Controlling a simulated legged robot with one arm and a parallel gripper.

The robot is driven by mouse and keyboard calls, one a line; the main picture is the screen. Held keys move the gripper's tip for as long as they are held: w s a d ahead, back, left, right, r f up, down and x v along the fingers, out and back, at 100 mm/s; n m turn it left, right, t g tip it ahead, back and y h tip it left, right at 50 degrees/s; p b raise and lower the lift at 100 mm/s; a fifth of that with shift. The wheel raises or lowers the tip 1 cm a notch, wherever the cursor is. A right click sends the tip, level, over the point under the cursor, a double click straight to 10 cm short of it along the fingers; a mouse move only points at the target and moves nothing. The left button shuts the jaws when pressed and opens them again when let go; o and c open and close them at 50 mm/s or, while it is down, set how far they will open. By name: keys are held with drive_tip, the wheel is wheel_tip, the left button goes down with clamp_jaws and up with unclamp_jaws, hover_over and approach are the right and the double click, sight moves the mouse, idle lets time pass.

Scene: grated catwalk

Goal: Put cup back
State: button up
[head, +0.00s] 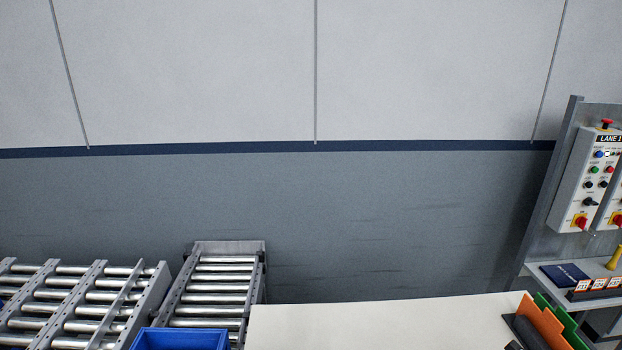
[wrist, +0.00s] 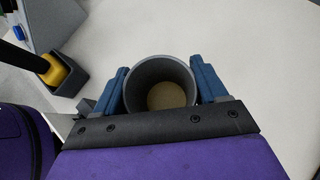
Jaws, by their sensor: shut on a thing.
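A dark grey cup (wrist: 163,74) sits between the two blue fingers of my gripper (wrist: 160,68) in the wrist view, seen from above into its open mouth. Its inside bottom looks tan; whether that is its floor or some content I cannot tell. My gripper is shut on the cup, one finger on each side. A pale surface lies below; I cannot tell whether the cup touches it. Neither the cup nor my gripper shows in the head view.
A white tabletop (head: 380,322) is at the lower middle, with orange (head: 545,322) and green dividers at its right. A dark holder with a yellow piece (wrist: 56,71) stands left of the cup. Roller conveyors (head: 215,290), a blue bin (head: 180,339) and a control panel (head: 590,180) surround it.

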wheel_tip(320, 180, up, 11)
drive_tip(key=p, duration=0.5)
drive_tip(key=w+a+m+t+h+b, duration=0.25)
drive_tip(key=w+a+m+b, duration=0.2)
drive_tip(key=w+a, duration=1.05)
drive_tip(key=a+r+m+h+b, duration=0.1)
drive_tip(key=a+m+h+b, duration=0.3)
drive_tip(key=a, duration=1.3)
drive_tip(key=shift+w+r+b, duration=0.25)
drive_tip(key=shift+r+b, duration=0.05)
drive_tip(key=shift+b, duration=0.4)
drive_tip(key=shift+d+h, duration=0.2)
drive_tip(key=shift+h, duration=0.05)
